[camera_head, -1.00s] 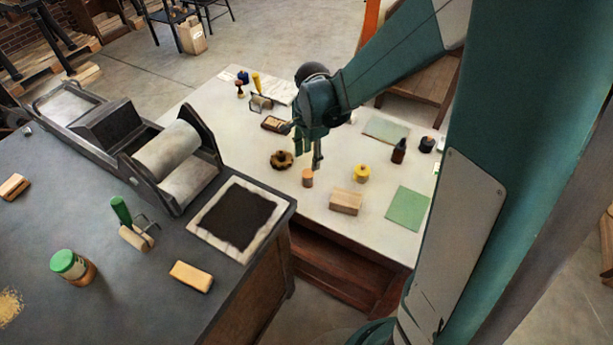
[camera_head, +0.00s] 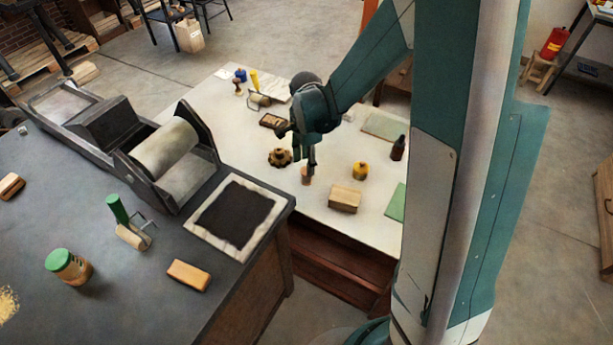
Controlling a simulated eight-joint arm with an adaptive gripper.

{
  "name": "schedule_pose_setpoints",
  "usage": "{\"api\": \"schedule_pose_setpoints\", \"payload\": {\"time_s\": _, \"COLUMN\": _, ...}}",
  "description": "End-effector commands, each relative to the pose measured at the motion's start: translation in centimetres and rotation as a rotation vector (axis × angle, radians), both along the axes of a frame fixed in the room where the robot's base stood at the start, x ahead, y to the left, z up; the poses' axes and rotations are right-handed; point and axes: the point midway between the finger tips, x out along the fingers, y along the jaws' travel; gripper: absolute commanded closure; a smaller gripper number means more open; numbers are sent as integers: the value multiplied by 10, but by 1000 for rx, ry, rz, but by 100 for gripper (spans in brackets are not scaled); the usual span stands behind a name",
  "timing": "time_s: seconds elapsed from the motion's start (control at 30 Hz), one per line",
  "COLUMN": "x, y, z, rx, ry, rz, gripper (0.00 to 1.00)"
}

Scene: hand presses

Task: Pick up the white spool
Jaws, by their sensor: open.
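One finger overlaps the cylinder's upper right part in the picture. Whether they touch is too small to tell.
A dark scalloped round object (camera_head: 279,157) stands close left of my gripper. A wooden block (camera_head: 345,199) and a yellow jar (camera_head: 360,171) stand to the right. The dark press bench (camera_head: 130,290) is in front at left. Bare tabletop (camera_head: 330,160) lies between the objects.

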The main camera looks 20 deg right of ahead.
Motion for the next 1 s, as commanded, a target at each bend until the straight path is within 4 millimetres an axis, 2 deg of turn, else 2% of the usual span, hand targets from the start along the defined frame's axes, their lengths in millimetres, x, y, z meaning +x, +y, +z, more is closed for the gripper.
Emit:
{"api": "schedule_pose_setpoints", "payload": {"time_s": 0.2, "x": 0, "y": 0, "z": -15, "rx": 0, "ry": 0, "rz": 0, "gripper": 60}}
{"api": "schedule_pose_setpoints", "payload": {"time_s": 0.67, "x": 0, "y": 0, "z": -19, "rx": 0, "ry": 0, "rz": 0, "gripper": 60}}
{"api": "schedule_pose_setpoints", "payload": {"time_s": 1.0, "x": -1, "y": -2, "z": -49, "rx": 0, "ry": 0, "rz": 0, "gripper": 60}}
